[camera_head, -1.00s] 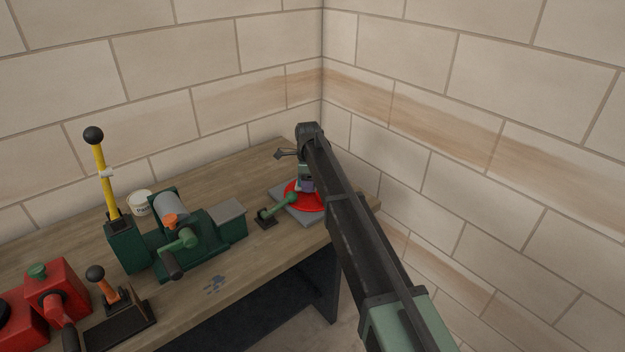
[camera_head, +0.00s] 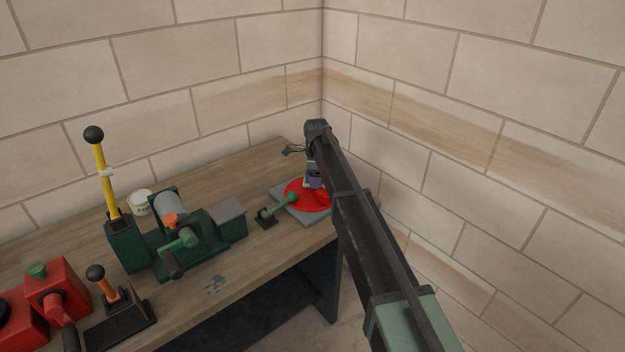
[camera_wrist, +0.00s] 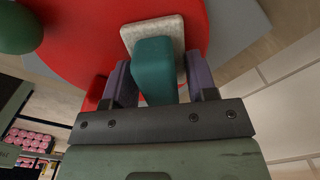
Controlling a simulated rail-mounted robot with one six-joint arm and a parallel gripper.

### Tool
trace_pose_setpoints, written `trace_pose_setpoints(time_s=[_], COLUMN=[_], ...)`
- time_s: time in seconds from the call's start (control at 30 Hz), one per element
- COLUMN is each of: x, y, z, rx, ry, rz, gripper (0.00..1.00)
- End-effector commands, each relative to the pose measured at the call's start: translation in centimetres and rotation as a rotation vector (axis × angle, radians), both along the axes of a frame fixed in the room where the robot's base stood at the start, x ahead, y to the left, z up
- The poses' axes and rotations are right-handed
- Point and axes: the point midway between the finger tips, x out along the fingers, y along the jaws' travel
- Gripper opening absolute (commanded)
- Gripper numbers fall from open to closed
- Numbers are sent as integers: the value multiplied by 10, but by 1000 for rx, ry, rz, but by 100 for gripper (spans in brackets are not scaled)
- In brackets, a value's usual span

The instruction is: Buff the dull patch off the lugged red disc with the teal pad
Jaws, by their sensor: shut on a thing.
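The lugged red disc (camera_head: 302,196) lies on a grey square base at the right end of the bench. A red lug (camera_head: 323,197) shows on its near right side. In the wrist view the disc (camera_wrist: 75,50) fills the top. My gripper (camera_wrist: 160,82) is shut on the teal pad (camera_wrist: 155,68), its purple fingers on either side of the teal block. The pad's pale face (camera_wrist: 152,32) is over the disc and appears to be against it. The dull patch is not visible; the pad and arm hide part of the disc.
A green-handled lever (camera_head: 280,207) reaches to the disc's left edge. Left along the bench are a green machine with a crank (camera_head: 180,240), a yellow lever (camera_head: 104,180), a white tub (camera_head: 139,203) and red equipment (camera_head: 52,287). Brick walls meet close behind the disc.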

Motion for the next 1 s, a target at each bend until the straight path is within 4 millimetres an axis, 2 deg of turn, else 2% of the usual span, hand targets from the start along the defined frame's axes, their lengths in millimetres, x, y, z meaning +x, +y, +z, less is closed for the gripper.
trace_pose_setpoints(time_s=[0.67, 1.0], x=[3, -10], y=[-4, 10], z=[0, 3], rx=[-1, -1], ry=[-1, -1], rz=[-1, 0], gripper=[28, 28])
